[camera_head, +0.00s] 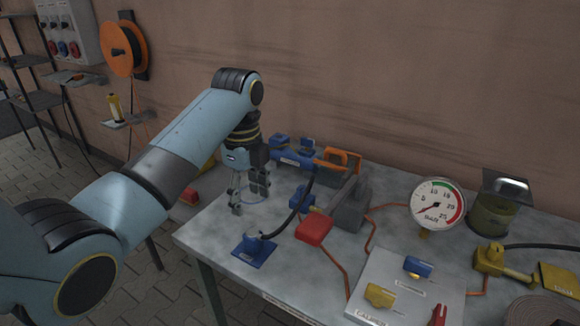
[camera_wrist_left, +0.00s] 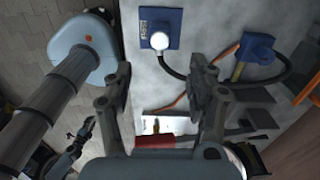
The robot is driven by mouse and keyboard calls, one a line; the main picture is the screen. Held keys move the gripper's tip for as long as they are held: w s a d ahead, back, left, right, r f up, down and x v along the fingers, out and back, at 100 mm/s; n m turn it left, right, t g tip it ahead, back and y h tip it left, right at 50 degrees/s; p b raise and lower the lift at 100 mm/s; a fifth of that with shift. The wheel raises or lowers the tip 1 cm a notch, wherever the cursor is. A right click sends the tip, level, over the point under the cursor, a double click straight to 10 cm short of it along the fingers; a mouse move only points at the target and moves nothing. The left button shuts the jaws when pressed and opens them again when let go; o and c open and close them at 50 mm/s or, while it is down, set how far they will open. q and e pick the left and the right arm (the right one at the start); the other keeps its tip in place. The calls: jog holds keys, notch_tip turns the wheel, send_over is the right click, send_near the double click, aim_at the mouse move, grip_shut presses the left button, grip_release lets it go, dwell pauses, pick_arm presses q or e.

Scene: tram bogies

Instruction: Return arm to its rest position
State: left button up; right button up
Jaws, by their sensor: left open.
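My left arm comes in from the left in the head view. Its gripper (camera_head: 250,194) hangs pointing down above the back left part of the grey table (camera_head: 218,232), open with nothing between its fingers. In the left wrist view the same gripper (camera_wrist_left: 158,80) shows its two fingers spread apart, with bare table between them. A blue plate with a round connector (camera_head: 254,251) lies near the front left edge, apart from the fingers; it also shows in the left wrist view (camera_wrist_left: 160,23). My right gripper (camera_wrist_left: 78,138) appears small at lower left there; its jaws are unclear.
A blue connector (camera_head: 301,198), a red-handled grey tool (camera_head: 313,228) and a black cable stand right of the gripper. A gauge (camera_head: 436,204), a pale panel (camera_head: 395,305) and a dark green canister (camera_head: 492,217) are farther right. The wall (camera_head: 400,80) rises behind.

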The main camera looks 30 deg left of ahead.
pick_arm(q)
jog(key=s+d+f+n+t, duration=0.15)
jog(key=s+f+n, duration=0.25)
jog(key=s+n, duration=0.6)
jog(key=s+d+r+n+t+y, duration=0.1)
jog(key=s+r+n, duration=0.25)
jog(key=s, duration=0.45)
jog(key=s+d+r+n+t, duration=0.1)
jog(key=s+r+n, duration=0.25)
jog(key=s, duration=0.45)
notch_tip(320, 180, down, 30)
jog(key=s+a+n+g+b, duration=0.1)
jog(key=s+a+b, duration=0.1)
jog(key=a+b, duration=0.15)
jog(key=s+f+g+b, duration=0.1)
jog(key=s+f+b, duration=0.3)
jog(key=s+f, duration=1.4)
notch_tip(320, 180, down, 3)
jog(key=shift+s+f+g, duration=0.1)
jog(key=shift+s+g, duration=0.25)
jog(key=shift+s, duration=0.05)
